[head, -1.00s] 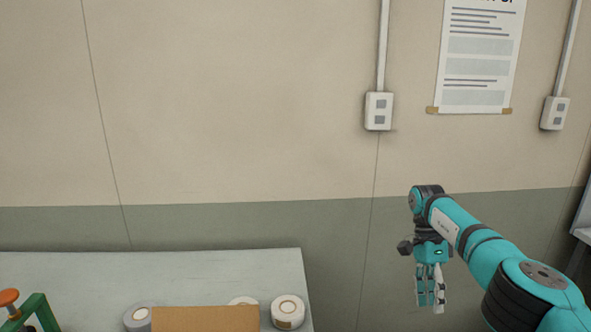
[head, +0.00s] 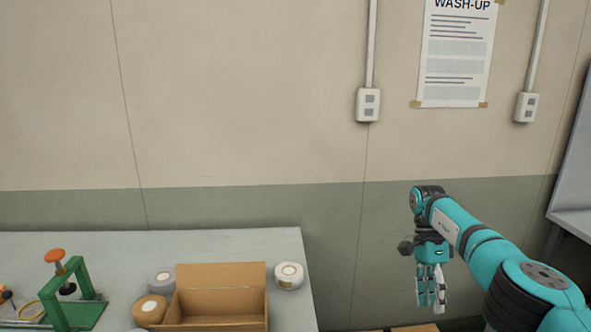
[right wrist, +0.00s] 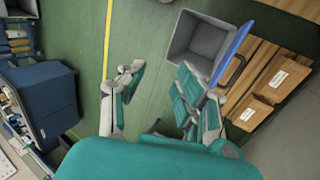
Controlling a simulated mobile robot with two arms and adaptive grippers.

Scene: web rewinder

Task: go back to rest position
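My right gripper (head: 431,300) hangs with its fingers down at the right of the head view, beside the table and clear of it. In the right wrist view my right gripper (right wrist: 161,70) has its two fingers apart, with green floor showing between them and nothing held. My left arm and gripper are not in the head view.
A table (head: 230,243) at lower left bears an open cardboard box (head: 220,300), several tape rolls such as the white one (head: 289,275), and a green press frame (head: 75,295). The right wrist view shows a grey bin (right wrist: 198,45), a blue cart (right wrist: 45,95) and cartons (right wrist: 250,112).

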